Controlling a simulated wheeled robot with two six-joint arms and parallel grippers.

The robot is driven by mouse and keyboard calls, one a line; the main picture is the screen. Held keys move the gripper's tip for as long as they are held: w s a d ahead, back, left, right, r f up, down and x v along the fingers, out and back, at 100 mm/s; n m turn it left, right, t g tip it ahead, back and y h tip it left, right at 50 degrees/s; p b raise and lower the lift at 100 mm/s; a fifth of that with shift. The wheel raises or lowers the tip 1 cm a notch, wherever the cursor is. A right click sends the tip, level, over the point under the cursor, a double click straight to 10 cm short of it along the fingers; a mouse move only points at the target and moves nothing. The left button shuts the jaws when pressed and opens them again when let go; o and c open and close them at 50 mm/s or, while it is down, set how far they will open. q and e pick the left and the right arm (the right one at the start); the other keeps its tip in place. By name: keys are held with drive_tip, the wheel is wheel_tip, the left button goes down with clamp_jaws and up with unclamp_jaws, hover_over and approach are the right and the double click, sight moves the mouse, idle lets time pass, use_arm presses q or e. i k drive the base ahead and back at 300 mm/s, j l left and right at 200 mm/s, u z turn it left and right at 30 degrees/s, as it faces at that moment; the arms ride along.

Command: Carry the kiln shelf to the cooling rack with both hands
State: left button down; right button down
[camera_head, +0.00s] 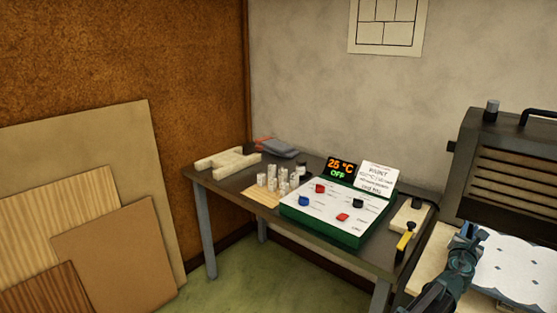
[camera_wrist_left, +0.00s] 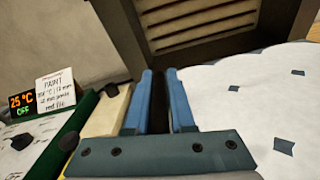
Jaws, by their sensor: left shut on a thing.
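A white scalloped sheet with small blue diamonds (camera_head: 515,268), which I take for the kiln shelf, lies at the lower right. It also fills the right of the left wrist view (camera_wrist_left: 265,105). My left gripper (camera_head: 473,234) is at its left edge. In the left wrist view my left gripper's blue fingers (camera_wrist_left: 159,78) stand a little apart with a dark strip between them. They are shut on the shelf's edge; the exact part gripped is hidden. My right gripper is out of view. I cannot make out a cooling rack.
A dark slatted box (camera_head: 512,150) stands behind the sheet. To the left, a table (camera_head: 240,187) carries a green-framed control panel (camera_head: 325,215), a sign (camera_head: 379,179), small pale cylinders and a yellow-handled tool (camera_head: 405,240). Boards (camera_head: 110,240) lean at far left. Green floor is clear between.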

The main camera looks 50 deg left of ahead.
sight(229, 158)
drive_tip(key=k, duration=1.1)
drive_tip(key=u, duration=1.4)
drive_tip(key=i+j, duration=0.2)
drive_tip(key=i, duration=0.35)
drive_tip(key=i+j, duration=0.2)
drive_tip(key=i, duration=0.35)
drive_tip(key=i+j, duration=0.2)
drive_tip(key=i, duration=0.3)
drive_tip(key=i+j+u, duration=0.1)
drive_tip(key=i, duration=0.45)
drive_tip(key=i+j, duration=0.25)
drive_tip(key=i, duration=0.3)
